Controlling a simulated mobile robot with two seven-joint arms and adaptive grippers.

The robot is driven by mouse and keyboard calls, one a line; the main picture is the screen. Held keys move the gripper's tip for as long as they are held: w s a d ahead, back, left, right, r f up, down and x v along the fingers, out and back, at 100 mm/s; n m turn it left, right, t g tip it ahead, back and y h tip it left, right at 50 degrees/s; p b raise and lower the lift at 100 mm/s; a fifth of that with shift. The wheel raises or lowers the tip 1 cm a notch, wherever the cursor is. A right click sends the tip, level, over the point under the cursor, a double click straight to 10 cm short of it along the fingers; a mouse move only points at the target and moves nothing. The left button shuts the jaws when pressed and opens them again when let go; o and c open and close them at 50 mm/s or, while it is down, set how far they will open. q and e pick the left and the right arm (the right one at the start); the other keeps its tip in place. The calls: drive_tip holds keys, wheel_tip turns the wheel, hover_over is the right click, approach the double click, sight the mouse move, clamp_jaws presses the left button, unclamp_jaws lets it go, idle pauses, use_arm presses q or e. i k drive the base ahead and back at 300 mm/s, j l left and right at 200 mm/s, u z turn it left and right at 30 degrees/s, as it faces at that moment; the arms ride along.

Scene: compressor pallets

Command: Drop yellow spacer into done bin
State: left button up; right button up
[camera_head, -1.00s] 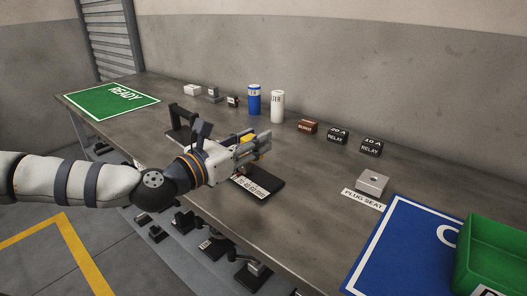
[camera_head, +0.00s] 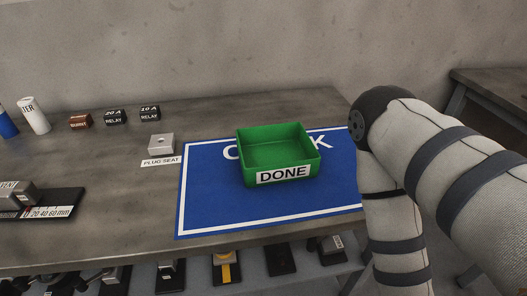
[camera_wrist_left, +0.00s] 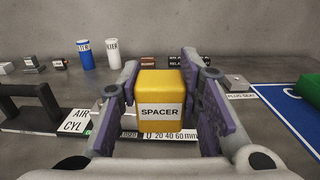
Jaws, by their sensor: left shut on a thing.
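The yellow spacer (camera_wrist_left: 160,98), a block with a white SPACER label, is between the two fingers of my left gripper (camera_wrist_left: 163,105) in the left wrist view. The gripper is shut on it, with one finger at each side. The green done bin (camera_head: 277,172) stands on the blue mat in the head view, its visible inside empty. The bin's edge also shows at the right of the left wrist view (camera_wrist_left: 309,88). The spacer is away from the bin. My right arm crosses the right of the head view; its gripper is out of frame.
The blue mat (camera_head: 205,205) lies under the bin. A plug seat block (camera_head: 161,145), two relays (camera_head: 115,117) and a brown box (camera_head: 80,122) stand left of it. A black gauge base (camera_head: 62,204) is at the left. Bare tabletop lies between gauge and mat.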

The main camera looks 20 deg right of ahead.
sight(266, 150)
drive_tip(key=l+z, duration=0.3)
drive_tip(key=l, duration=0.45)
drive_tip(key=l+z, duration=0.3)
drive_tip(key=l, duration=0.45)
